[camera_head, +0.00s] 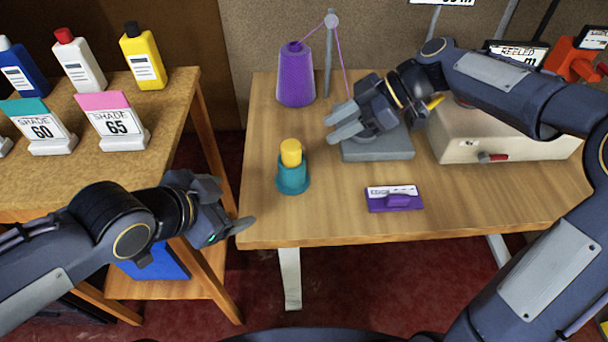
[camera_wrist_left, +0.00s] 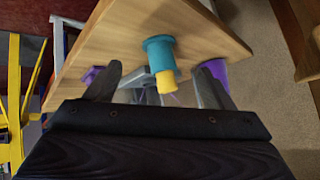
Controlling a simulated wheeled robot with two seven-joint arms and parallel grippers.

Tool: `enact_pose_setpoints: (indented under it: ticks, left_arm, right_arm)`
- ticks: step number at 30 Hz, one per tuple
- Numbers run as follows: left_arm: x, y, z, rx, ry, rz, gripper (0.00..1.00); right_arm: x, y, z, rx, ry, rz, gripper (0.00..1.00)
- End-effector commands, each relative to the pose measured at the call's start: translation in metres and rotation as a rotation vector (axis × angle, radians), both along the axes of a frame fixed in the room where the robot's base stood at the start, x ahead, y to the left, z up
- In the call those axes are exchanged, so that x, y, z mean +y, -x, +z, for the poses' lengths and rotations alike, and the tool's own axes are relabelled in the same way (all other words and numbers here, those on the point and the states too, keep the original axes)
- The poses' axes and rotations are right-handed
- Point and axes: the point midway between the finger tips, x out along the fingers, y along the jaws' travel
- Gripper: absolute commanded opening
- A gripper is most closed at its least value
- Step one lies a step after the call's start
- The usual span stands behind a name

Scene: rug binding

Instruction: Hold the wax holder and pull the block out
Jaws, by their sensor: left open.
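The teal wax holder (camera_head: 292,181) stands upright on the wooden table near its left edge. The yellow block (camera_head: 291,151) sits in its top and sticks up. My left gripper (camera_head: 236,206) is open and empty, left of the holder and apart from it, by the table's front left corner. In the left wrist view the teal holder (camera_wrist_left: 160,55) and yellow block (camera_wrist_left: 166,84) appear beyond and between the two spread fingers (camera_wrist_left: 158,88). My right gripper (camera_head: 330,130) is above the table, right of the block and apart from it, with its fingers apart and nothing between them.
A purple thread cone (camera_head: 296,75) stands behind the holder, its thread running over a post (camera_head: 330,55). A purple labelled piece (camera_head: 394,198) lies at front right. A grey plate (camera_head: 377,148) and a pale machine (camera_head: 500,135) are further right. A side table (camera_head: 90,170) holds bottles.

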Motion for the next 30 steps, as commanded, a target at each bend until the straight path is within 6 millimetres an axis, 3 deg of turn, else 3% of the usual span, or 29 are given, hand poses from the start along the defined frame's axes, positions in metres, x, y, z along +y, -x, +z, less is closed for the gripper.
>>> enact_pose_setpoints:
  ticks: [1,5,6,9,15,18,24,30]
  left_arm:
    - [-0.023,-0.015,0.009,-0.064,-0.073,-0.104,0.76]
    - [-0.080,-0.047,0.029,-0.248,-0.272,-0.338,0.76]
    - [-0.096,-0.052,0.028,-0.288,-0.349,-0.405,0.76]
    - [-0.118,-0.061,0.005,-0.321,-0.588,-0.548,0.76]
    - [-0.128,-0.074,-0.047,-0.316,-1.150,-0.787,0.76]
    - [-0.127,-0.080,-0.061,-0.307,-1.433,-0.880,0.76]
    - [-0.129,-0.088,-0.066,-0.297,-1.858,-0.977,0.76]
    - [-0.132,-0.093,-0.064,-0.295,-2.029,-0.998,0.76]
  right_arm:
    - [0.000,0.000,0.000,0.000,0.000,0.000,0.36]
    - [0.000,0.000,0.000,0.001,0.001,-0.001,0.36]
    - [0.000,0.000,0.000,0.001,0.001,-0.001,0.36]
    - [0.000,0.000,0.000,0.001,0.001,-0.001,0.36]
    - [0.000,0.000,0.000,0.001,0.001,-0.001,0.36]
    - [0.000,0.000,0.000,0.001,0.001,-0.001,0.36]
    - [0.000,0.000,0.000,0.001,0.001,-0.001,0.36]
    - [0.000,0.000,0.000,0.001,0.001,-0.001,0.36]
